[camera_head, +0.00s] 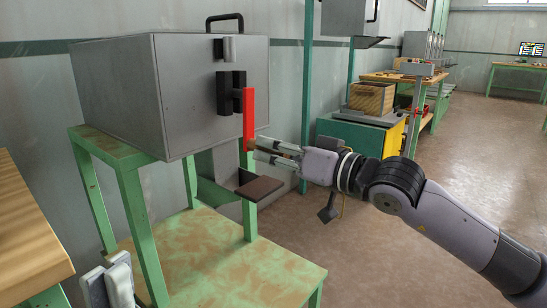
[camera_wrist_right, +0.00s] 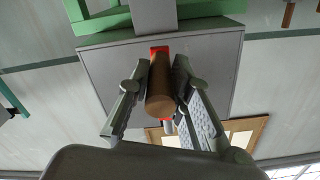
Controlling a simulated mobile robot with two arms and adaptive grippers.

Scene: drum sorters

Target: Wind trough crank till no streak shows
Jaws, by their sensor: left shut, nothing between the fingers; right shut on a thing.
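A grey metal drum box (camera_head: 115,95) stands on a green frame. On its front, a red crank arm (camera_head: 248,112) hangs nearly straight down from a black hub (camera_head: 225,92). My right gripper (camera_head: 262,150) is shut on the crank's brown handle at the arm's lower end. In the right wrist view the handle (camera_wrist_right: 160,95) lies between the two fingers, with red behind it. Below the box a grey trough or chute (camera_head: 214,190) ends near a dark brown plate (camera_head: 260,188). No streak can be made out. My left gripper (camera_head: 112,284) is shut and empty at the lower left.
The green bench shelf (camera_head: 235,265) below is bare. A wooden tabletop (camera_head: 25,225) is at the left edge. A wooden crate (camera_head: 371,98) sits on a yellow and green cabinet behind my right arm. The floor to the right is open.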

